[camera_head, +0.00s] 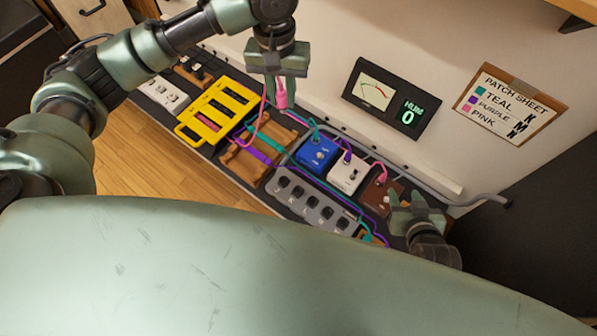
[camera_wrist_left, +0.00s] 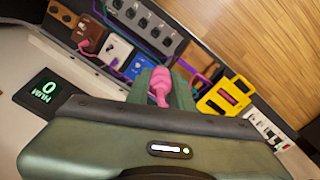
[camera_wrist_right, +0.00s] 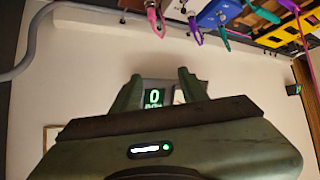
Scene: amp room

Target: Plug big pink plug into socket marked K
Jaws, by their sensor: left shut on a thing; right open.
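My left gripper (camera_head: 280,84) is shut on the big pink plug (camera_head: 281,99), held above the board near the wall. The plug also shows between the fingers in the left wrist view (camera_wrist_left: 160,84). Its pink cable runs down toward the wooden cable rack (camera_head: 236,160). The grey socket strip (camera_head: 299,199) has several dark sockets along the board's front; its letters are too small to read for certain. My right gripper (camera_head: 398,203) is open and empty by the brown pedal at the board's right end. In the right wrist view its fingers (camera_wrist_right: 158,88) face the wall.
Blue (camera_head: 316,154), white (camera_head: 346,173) and brown (camera_head: 375,196) pedals stand behind the strip with cables attached. A yellow rack (camera_head: 195,128) stands to the left. The wall meter (camera_head: 390,100) reads HUM 0. A patch sheet (camera_head: 510,104) lists teal, purple and pink.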

